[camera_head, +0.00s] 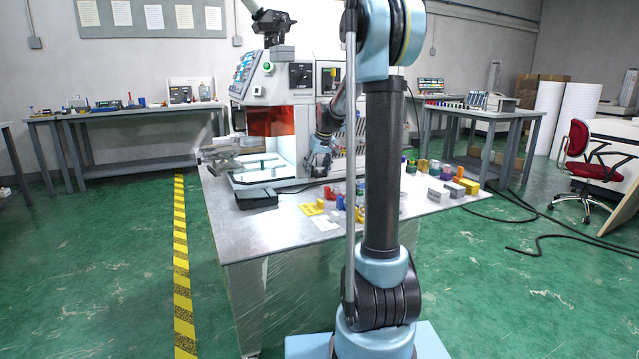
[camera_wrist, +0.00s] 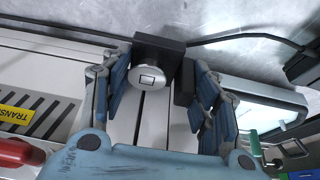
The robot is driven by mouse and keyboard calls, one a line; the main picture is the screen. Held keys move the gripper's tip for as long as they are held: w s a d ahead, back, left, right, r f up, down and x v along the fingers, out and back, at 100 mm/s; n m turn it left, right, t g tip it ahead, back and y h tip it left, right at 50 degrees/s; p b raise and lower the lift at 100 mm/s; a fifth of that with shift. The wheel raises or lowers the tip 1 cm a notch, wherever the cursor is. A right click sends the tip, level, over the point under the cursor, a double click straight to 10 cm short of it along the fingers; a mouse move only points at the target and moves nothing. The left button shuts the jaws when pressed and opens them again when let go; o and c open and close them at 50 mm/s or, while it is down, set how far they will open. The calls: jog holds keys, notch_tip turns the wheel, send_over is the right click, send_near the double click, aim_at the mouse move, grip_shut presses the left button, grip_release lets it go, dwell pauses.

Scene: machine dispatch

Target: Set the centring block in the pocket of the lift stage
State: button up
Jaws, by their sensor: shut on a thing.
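In the wrist view, my gripper (camera_wrist: 161,68) has its blue-padded fingers on both sides of a dark block with a pale round face (camera_wrist: 149,76) marked by a small square outline. The gripper is closed on this piece, which I take to be the centring block; the exact finger contact is hard to see. In the head view, my gripper (camera_head: 319,164) hangs by the machine front, over the back of the metal table, and the held piece is too small to tell. I cannot pick out the lift stage or its pocket for certain.
A black box (camera_head: 257,199) and cable lie left of my gripper. Several coloured blocks (camera_head: 338,200) stand near my arm, with grey and yellow ones (camera_head: 447,190) at right. The table's front left is clear.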

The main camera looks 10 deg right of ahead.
aim_at(317, 188)
jog(key=shift+f, duration=2.5)
jog(key=o, duration=1.1)
